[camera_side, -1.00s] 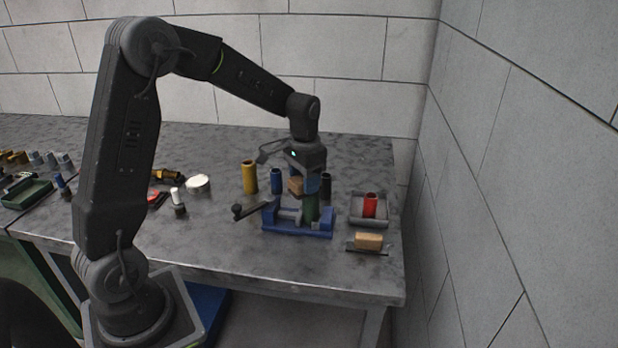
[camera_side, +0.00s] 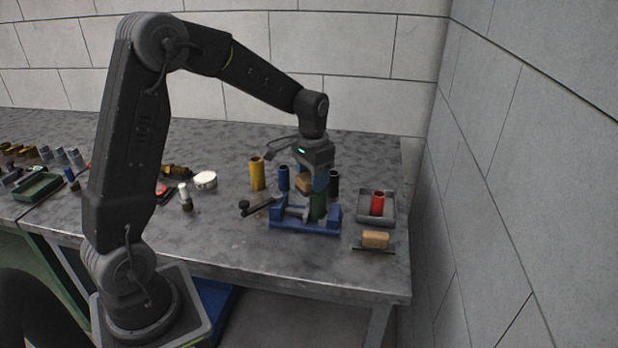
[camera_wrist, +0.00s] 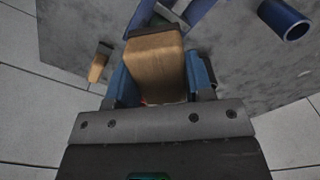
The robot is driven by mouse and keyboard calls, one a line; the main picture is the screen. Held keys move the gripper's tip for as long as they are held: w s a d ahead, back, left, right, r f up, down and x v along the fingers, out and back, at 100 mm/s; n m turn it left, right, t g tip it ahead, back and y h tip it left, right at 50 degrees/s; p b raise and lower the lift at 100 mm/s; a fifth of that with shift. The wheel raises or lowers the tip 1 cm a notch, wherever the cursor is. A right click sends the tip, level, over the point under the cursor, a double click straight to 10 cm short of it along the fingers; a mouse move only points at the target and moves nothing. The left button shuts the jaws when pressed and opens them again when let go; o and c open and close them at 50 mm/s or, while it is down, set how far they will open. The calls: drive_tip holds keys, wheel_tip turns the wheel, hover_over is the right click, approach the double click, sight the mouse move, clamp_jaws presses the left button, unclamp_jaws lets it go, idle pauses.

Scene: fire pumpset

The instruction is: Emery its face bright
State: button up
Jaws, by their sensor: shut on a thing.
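My gripper (camera_side: 312,182) is shut on a wooden block (camera_side: 304,182). The block also shows in the wrist view (camera_wrist: 157,70), between the blue fingers, with a dark layer along its far end. In the side view I hold it at the top of a green cylinder (camera_side: 319,208), which stands upright in a blue vise (camera_side: 305,225). The fingers partly hide the cylinder's top, so I cannot tell whether the block touches its face. In the wrist view the block covers most of the vise and the cylinder.
A yellow tube (camera_side: 257,174), a blue tube (camera_side: 284,178) and a dark tube (camera_side: 333,184) stand close around the vise. A red cylinder (camera_side: 377,203) stands in a grey tray (camera_side: 361,213) at right. Another wooden block (camera_side: 375,240) lies near the front edge. The vise handle (camera_side: 258,207) sticks out left.

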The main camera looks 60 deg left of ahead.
drive_tip(key=shift+w, duration=2.25)
drive_tip(key=shift+s, duration=0.1)
drive_tip(key=shift+s+f, duration=0.1)
drive_tip(key=shift+s, duration=2.65)
drive_tip(key=shift+w, duration=0.1)
drive_tip(key=shift+w, duration=2.8)
wheel_tip(320, 180, up, 6)
